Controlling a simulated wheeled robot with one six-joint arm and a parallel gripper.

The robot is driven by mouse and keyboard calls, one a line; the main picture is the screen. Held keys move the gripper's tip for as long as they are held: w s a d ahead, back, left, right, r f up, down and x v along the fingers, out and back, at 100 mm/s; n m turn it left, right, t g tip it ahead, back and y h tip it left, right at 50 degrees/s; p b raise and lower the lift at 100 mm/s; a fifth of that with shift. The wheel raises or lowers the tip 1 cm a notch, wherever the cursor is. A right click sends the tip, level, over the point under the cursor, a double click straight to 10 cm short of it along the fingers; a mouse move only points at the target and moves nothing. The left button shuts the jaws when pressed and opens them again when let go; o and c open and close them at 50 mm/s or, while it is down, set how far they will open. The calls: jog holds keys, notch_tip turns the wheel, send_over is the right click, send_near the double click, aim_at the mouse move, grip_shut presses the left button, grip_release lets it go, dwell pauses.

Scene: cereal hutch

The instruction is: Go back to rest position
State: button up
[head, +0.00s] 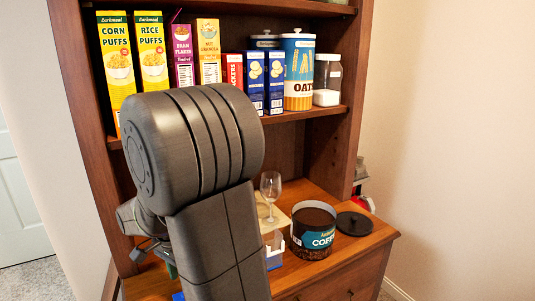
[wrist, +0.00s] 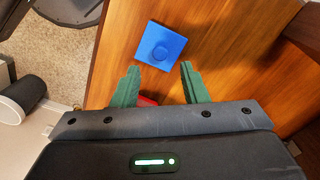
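My gripper (wrist: 158,85) shows in the wrist view with its two green fingers spread apart and nothing between the tips. Beyond the fingertips, a blue square thing with a round raised middle (wrist: 161,46) lies on the wooden counter (wrist: 215,40). A red thing (wrist: 147,101) shows partly behind the gripper's base, between the fingers. In the head view my large dark arm hides most of the counter's left part, and the fingers are hidden behind it.
The hutch shelf holds corn puffs (head: 117,62), rice puffs (head: 152,58), other boxes and an oats canister (head: 298,75). On the counter stand a wine glass (head: 270,188), a coffee canister (head: 313,232) without its lid, and a black lid (head: 354,223). Carpet (wrist: 75,50) lies beyond the counter's edge.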

notch_tip(320, 180, down, 6)
jog(key=shift+r, duration=1.9)
jog(key=shift+f, duration=0.1)
